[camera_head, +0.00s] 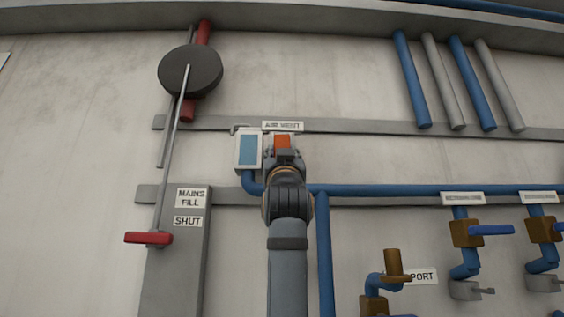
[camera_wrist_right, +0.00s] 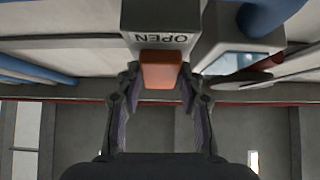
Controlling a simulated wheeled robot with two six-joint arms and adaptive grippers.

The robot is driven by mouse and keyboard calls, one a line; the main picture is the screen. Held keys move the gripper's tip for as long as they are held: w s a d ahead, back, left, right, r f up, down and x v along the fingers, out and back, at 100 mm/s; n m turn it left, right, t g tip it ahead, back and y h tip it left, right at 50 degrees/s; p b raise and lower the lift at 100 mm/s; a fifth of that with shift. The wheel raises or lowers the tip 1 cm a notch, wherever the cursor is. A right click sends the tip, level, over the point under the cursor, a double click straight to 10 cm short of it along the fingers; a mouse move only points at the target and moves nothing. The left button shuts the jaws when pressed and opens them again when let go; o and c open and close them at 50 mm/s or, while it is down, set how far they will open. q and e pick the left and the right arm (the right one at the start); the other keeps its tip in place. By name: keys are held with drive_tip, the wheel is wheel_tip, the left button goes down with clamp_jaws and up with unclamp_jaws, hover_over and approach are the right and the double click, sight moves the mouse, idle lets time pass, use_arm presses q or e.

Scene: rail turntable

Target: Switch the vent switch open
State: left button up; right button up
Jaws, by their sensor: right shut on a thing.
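The vent switch has an orange handle (camera_head: 282,141), below the "AIR VENT" label (camera_head: 283,126) on the wall. In the right wrist view the orange handle (camera_wrist_right: 161,70) sits between my right gripper's two fingers, under a grey box (camera_wrist_right: 160,16) that bears the word "OPEN", upside down in that view. My right gripper (camera_head: 284,154) reaches up to the wall and is shut on the handle. It hides the lower part of the switch in the head view. My left gripper is not in view.
A box with a blue window (camera_head: 248,149) is fixed just left of the switch. A blue pipe (camera_head: 400,189) runs along the wall below. A lever with a red handle (camera_head: 148,238) stands at the left. Brass valves (camera_head: 466,233) are at the lower right.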

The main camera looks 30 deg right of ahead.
idle(0.3)
drive_tip(key=o, duration=0.9)
drive_tip(key=shift+o, duration=1.3)
drive_tip(key=shift+s+a, duration=0.1)
drive_tip(key=shift+f, duration=0.1)
drive_tip(key=v, duration=1.2)
